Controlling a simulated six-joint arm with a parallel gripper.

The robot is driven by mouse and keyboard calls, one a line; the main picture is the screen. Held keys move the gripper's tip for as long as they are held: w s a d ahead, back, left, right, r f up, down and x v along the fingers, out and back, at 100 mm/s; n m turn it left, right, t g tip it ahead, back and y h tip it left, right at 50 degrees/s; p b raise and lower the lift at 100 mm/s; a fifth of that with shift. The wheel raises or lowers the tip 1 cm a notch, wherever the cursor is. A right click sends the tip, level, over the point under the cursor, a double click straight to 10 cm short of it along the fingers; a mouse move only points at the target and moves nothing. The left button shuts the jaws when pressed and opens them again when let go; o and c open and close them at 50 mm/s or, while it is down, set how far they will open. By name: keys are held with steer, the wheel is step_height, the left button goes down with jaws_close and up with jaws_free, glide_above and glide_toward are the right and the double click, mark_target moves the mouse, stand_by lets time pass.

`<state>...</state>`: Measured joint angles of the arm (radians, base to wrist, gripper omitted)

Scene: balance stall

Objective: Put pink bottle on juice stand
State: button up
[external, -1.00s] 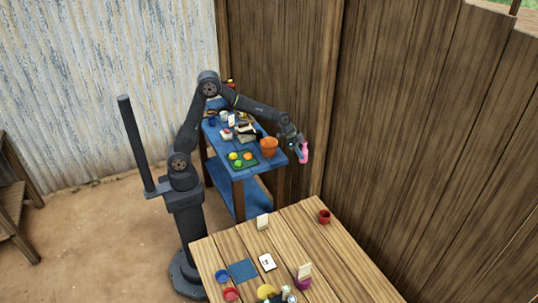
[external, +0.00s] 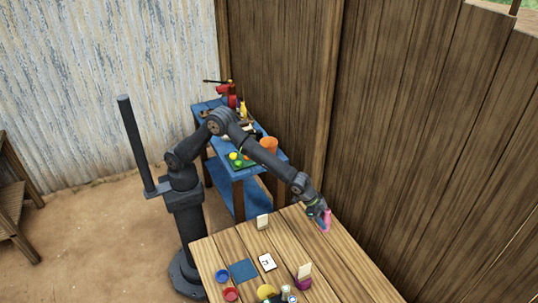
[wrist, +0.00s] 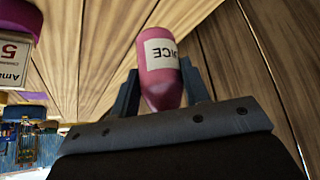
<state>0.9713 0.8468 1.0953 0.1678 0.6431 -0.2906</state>
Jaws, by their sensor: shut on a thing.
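The pink bottle (external: 326,220) has a white label, and in the wrist view the bottle (wrist: 161,75) shows the letters "ICE" upside down. My gripper (external: 320,216) is shut on it, with one finger on each side in the wrist view (wrist: 160,88). It holds the bottle over the far right part of the wooden table (external: 330,260). No stand can be clearly read as the juice stand. A white card (external: 263,221) stands near the table's back edge, and another card stands in a purple holder (external: 304,283) at the front.
On the table are a blue square (external: 243,271), a flat card (external: 267,262), a blue cup (external: 222,276), a red cup (external: 231,294) and a yellow item (external: 266,292). The wooden wall rises close on the right. A blue shelf behind holds an orange bucket (external: 269,144).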

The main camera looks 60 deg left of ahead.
steer(key=s+d, duration=0.3)
steer(key=shift+d+f, duration=0.15)
steer(key=shift+d, duration=0.05)
steer(key=w+f, duration=0.2)
steer(key=w, duration=0.2)
steer(key=w+a+f, duration=0.1)
steer(key=w+f, duration=0.2)
steer(key=w, duration=0.1)
steer(key=w+a+f, duration=0.1)
steer(key=w+f, duration=0.1)
steer(key=w, duration=0.2)
steer(key=shift+a+f, duration=0.1)
steer(key=shift+f, duration=0.05)
steer(key=shift+s+f, duration=0.25)
steer(key=shift+f, duration=1.4)
